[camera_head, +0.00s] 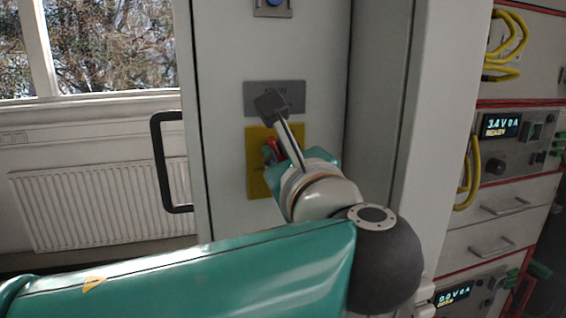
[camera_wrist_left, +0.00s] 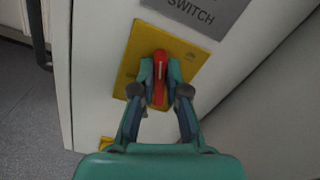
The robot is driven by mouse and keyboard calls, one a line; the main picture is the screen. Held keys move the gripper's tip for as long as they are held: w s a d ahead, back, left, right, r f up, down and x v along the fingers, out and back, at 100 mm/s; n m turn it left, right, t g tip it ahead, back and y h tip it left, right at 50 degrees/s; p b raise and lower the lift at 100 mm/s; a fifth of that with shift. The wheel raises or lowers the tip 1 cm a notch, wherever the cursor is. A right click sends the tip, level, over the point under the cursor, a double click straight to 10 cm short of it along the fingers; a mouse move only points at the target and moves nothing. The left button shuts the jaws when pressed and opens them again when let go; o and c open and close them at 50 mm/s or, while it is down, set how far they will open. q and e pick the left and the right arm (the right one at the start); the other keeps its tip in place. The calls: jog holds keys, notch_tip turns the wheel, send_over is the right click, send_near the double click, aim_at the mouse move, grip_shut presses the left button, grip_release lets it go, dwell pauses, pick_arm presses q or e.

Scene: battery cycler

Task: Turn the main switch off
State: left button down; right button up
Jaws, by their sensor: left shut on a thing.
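The main switch is a red handle (camera_wrist_left: 159,80) on a yellow plate (camera_wrist_left: 133,68) fixed to the pale cabinet front. A grey label (camera_wrist_left: 205,10) reading "SWITCH" sits above it. In the head view the yellow plate (camera_head: 258,170) is partly covered by my left arm, and a bit of the red handle (camera_head: 274,149) shows. My left gripper (camera_wrist_left: 160,88) is shut on the red handle, with one finger on each side. The handle looks roughly upright in the wrist view. The left gripper (camera_head: 273,153) is mostly hidden behind its wrist in the head view. My right gripper is out of view.
A black door handle (camera_head: 160,165) stands out at the cabinet's left edge. A blue button (camera_head: 274,3) is above the label. At the right is a rack with yellow cables (camera_head: 507,45) and lit displays (camera_head: 501,125). A radiator (camera_head: 95,205) is under the window.

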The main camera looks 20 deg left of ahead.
pick_arm(q)
jog(key=shift+s+a+f+n+b, duration=0.15)
jog(key=shift+f+n+b, duration=0.15)
jog(key=shift+n+b, duration=1.55)
jog(key=shift+a+f+n+b, duration=0.1)
jog(key=shift+f+n+b, duration=0.25)
jog(key=shift+n+b, duration=1.45)
jog(key=shift+s+a+f+n+b, duration=0.25)
jog(key=shift+n+b, duration=0.35)
jog(key=shift+n, duration=2.45)
jog(key=shift+w+d, duration=0.1)
jog(key=shift+w, duration=0.05)
jog(key=c, duration=1.2)
grip_release()
jog(key=shift+r, duration=0.1)
